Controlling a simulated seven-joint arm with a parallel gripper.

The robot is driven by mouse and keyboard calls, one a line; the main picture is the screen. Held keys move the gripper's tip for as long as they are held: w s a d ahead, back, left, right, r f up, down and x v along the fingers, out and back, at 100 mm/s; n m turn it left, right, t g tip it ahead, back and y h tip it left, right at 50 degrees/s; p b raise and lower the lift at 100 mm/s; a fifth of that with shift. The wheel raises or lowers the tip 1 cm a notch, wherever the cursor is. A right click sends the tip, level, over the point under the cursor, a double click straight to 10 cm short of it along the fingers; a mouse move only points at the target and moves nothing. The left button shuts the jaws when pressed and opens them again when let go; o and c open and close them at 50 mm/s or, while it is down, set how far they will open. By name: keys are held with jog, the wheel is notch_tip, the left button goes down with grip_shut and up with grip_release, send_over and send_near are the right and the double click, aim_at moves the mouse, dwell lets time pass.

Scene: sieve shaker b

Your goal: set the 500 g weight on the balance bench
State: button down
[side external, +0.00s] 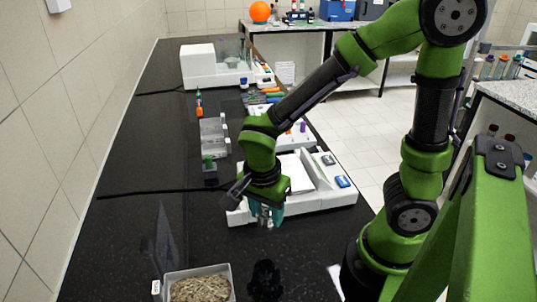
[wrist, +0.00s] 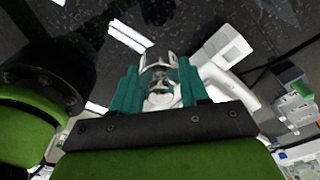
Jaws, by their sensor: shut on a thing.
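My gripper (side external: 265,213) has teal fingers and points down over the dark bench, in front of a white instrument with a flat top. In the wrist view, the gripper (wrist: 158,84) is shut on a shiny silver metal weight (wrist: 160,74), held between both fingers. Its mass marking cannot be read. In the side view the weight is mostly hidden by the fingers, and I cannot tell its height above the bench. The long black speckled bench top (side external: 130,150) runs along the tiled wall. No label shows which surface is the balance bench.
The white instrument (side external: 320,183) stands just behind my gripper. A tray of grainy material (side external: 200,286) and a dark lumpy object (side external: 265,280) are at the front. The wall-side bench is largely clear.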

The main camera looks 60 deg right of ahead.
aim_at(267, 244)
notch_tip(267, 244, down, 3)
jog(key=shift+f+m, duration=0.2)
jog(key=shift+m, duration=0.1)
jog(key=shift+f, duration=2.3)
jog(key=shift+f, duration=0.15)
jog(key=c, duration=0.6)
grip_release()
jog(key=shift+o, duration=0.2)
